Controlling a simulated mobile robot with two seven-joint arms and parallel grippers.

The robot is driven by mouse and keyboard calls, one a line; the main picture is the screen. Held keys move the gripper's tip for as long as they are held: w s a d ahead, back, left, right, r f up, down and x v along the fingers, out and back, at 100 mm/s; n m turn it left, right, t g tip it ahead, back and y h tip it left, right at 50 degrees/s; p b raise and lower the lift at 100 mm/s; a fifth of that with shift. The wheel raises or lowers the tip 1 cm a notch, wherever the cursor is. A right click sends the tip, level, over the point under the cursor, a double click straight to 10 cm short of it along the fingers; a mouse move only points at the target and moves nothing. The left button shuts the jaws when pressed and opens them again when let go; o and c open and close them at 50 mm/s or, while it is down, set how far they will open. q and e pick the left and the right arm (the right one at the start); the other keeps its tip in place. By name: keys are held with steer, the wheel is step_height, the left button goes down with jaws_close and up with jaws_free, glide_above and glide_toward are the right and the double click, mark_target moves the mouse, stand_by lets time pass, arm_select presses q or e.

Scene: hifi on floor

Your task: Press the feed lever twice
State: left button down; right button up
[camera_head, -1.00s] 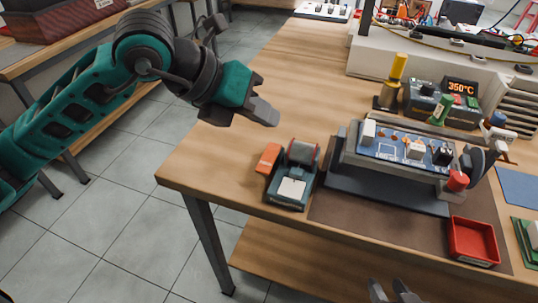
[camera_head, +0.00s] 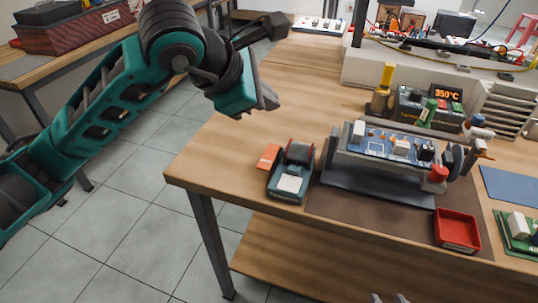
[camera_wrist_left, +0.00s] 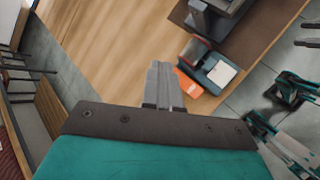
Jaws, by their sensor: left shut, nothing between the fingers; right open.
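The feeder (camera_head: 290,172) is a small teal device with a dark roller and a white square on top. It stands near the left front corner of the workbench. An orange lever (camera_head: 268,157) sticks out at its left side, and it also shows in the left wrist view (camera_wrist_left: 188,84). My left gripper (camera_head: 271,99) is shut and empty, in the air behind and above the feeder, apart from the lever. Its fingers (camera_wrist_left: 160,72) point toward the bench. My right gripper (camera_head: 390,298) is open at the bottom edge, with only its fingertips showing.
A board holder (camera_head: 385,187) with a blue circuit board stands right of the feeder. A red tray (camera_head: 457,231) lies at the front. A soldering station (camera_head: 430,106) reading 350°C and a yellow-handled tool (camera_head: 385,82) stand behind. The bench left of the feeder is clear.

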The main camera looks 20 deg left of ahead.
arm_select(q)
steer(key=shift+f, duration=0.15)
steer(key=b, duration=0.6)
glide_above(273, 153)
steer(key=s, duration=0.2)
steer(key=f, duration=0.7)
steer(key=shift+w+a+f, duration=0.1)
steer(key=shift+a+f, duration=0.25)
steer(key=shift+a, duration=0.05)
steer(key=shift+f+b, duration=0.4)
steer(key=shift+b, duration=0.05)
steer(key=shift+f, duration=0.15)
stand_by(0.4)
steer(key=shift+f+b, duration=0.3)
steer(key=shift+b, duration=0.3)
steer(key=shift+f+b, duration=0.8)
stand_by(0.7)
steer(key=shift+r, duration=0.1)
steer(key=shift+r+p, duration=0.75)
steer(key=shift+r, duration=0.35)
